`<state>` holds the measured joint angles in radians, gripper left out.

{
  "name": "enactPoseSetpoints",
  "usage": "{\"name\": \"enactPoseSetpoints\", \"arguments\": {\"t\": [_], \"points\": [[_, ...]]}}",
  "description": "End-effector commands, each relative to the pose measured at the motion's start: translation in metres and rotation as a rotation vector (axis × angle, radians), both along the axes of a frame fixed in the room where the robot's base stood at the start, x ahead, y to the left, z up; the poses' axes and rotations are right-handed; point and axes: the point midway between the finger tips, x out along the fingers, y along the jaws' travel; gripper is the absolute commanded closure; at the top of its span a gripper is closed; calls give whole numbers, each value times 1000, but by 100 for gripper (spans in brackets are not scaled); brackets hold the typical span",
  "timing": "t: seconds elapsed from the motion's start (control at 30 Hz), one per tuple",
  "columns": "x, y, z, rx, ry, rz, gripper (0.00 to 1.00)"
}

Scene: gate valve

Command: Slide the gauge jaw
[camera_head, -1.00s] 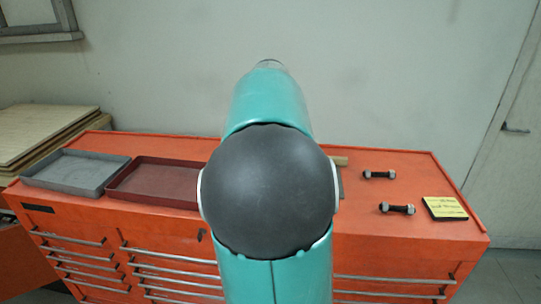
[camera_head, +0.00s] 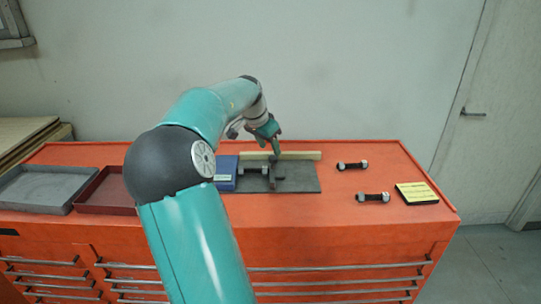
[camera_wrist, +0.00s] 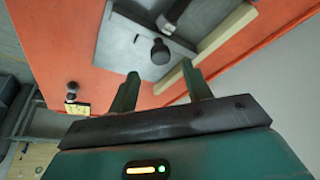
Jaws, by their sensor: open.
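A gauge with dark upright parts (camera_head: 272,172) stands on a grey plate (camera_head: 303,180) on the orange cabinet top. In the wrist view, the plate (camera_wrist: 125,42) carries a short dark post or knob (camera_wrist: 160,52) and a dark block (camera_wrist: 172,14) on a grey bar. I cannot tell for certain which part is the jaw. A bolt (camera_head: 250,170) lies at the gauge's left. My gripper (camera_head: 272,150) points down above the back of the gauge. In the wrist view, its two green fingers (camera_wrist: 162,84) are apart with nothing between them, short of the knob.
A wooden strip (camera_head: 300,155) runs behind the plate. A blue box (camera_head: 226,172) stands at its left, beside a red tray (camera_head: 105,195) and a grey tray (camera_head: 40,190). Two bolts (camera_head: 352,166) (camera_head: 373,198) and a yellow-topped block (camera_head: 416,194) lie right.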

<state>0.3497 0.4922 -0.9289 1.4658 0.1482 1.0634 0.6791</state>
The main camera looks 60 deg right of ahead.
Motion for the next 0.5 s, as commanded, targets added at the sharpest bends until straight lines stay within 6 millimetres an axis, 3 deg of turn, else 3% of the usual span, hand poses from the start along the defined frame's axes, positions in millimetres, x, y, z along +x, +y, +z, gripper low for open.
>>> {"name": "enactPoseSetpoints", "arguments": {"t": [0.2, 0.5], "points": [[-2, -13, -34, 1, 2, 1, 51], [-1, -17, -47, 0, -1, 4, 51]]}}
